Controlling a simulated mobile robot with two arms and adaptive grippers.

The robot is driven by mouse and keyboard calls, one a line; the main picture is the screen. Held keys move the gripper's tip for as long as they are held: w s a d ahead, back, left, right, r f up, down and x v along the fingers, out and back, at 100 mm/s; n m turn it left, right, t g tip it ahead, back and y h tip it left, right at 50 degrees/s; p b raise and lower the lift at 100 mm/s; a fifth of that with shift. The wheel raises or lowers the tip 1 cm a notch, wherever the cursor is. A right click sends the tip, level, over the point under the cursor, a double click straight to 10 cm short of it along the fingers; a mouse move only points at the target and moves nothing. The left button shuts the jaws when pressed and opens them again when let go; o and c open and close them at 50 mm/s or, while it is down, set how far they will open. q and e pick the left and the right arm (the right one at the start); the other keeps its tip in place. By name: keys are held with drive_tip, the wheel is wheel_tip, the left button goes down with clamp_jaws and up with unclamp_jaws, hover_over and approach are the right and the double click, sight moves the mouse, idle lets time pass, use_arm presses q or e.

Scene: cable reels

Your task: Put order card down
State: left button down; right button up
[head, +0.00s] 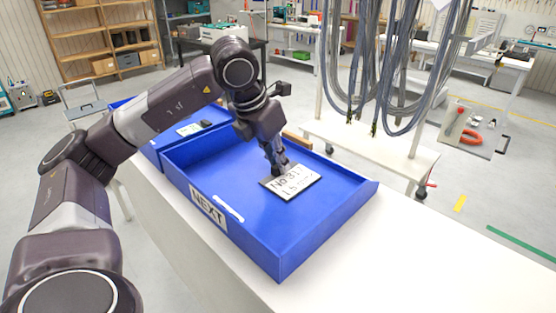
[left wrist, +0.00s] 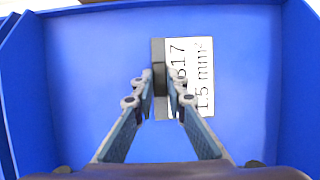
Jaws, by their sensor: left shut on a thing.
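The order card (head: 297,185) is white with black print and lies level inside the blue tray marked NEXT (head: 255,238). Its lettering, "1.5 mm²" among it, also shows in the left wrist view (left wrist: 204,75). A dark strip (left wrist: 158,52) runs along one edge of the card. My left gripper (head: 278,170) points down into the tray, its fingers shut on this dark edge of the card; the fingers also show in the left wrist view (left wrist: 161,92). The card is at or just above the tray floor; I cannot tell whether it touches. My right gripper is not in view.
A second blue tray (head: 155,151) with a small card and a dark item in it adjoins at the back left. Both trays stand on a white table (head: 400,270). Grey cables (head: 402,70) hang from a rack behind. The tray floor around the card is clear.

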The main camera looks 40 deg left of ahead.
use_arm(q)
drive_tip(key=c, duration=1.9)
unclamp_jaws()
drive_tip(key=shift+f, duration=0.1)
drive_tip(key=shift+c, duration=0.2)
drive_tip(key=v, duration=1.2)
